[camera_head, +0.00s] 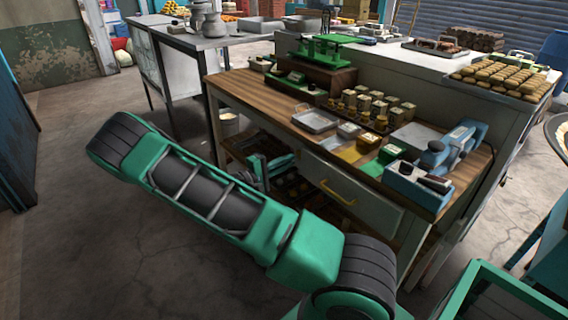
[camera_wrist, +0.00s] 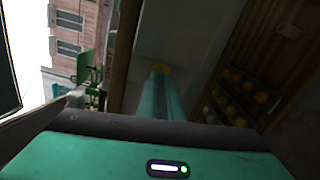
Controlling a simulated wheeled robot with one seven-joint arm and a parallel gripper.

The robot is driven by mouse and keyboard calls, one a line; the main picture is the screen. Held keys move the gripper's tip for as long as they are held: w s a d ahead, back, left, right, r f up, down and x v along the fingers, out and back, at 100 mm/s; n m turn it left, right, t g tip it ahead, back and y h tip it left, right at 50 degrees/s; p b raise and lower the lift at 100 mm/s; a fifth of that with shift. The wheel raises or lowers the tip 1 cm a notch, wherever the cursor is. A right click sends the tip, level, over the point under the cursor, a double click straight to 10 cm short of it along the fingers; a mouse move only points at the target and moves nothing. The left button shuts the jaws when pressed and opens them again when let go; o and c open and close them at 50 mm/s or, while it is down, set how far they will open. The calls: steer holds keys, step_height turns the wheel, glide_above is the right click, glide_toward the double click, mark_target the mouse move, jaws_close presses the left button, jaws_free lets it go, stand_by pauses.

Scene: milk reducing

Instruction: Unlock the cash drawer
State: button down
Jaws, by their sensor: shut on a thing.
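The cash drawer (camera_head: 375,206) is a grey front with a yellow handle (camera_head: 338,193), set under the wooden tabletop; it looks closed. My gripper (camera_head: 291,159) is at the drawer's left end, below the table edge. In the wrist view my teal fingers (camera_wrist: 163,92) are together and reach to the grey drawer front (camera_wrist: 190,30).
The wooden table (camera_head: 245,88) above holds a green scale (camera_head: 318,50), a metal tray (camera_head: 315,118), weights and a blue machine (camera_head: 450,145). A shelf with round items (camera_wrist: 235,100) lies below the drawer. The floor at left is clear.

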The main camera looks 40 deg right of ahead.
steer(key=shift+f+m, duration=0.1)
steer(key=shift+m, duration=0.7)
steer(key=shift+a, duration=0.1)
steer(key=c, duration=1.9)
jaws_free()
steer(key=a, duration=1)
steer(key=shift+w+a, duration=0.35)
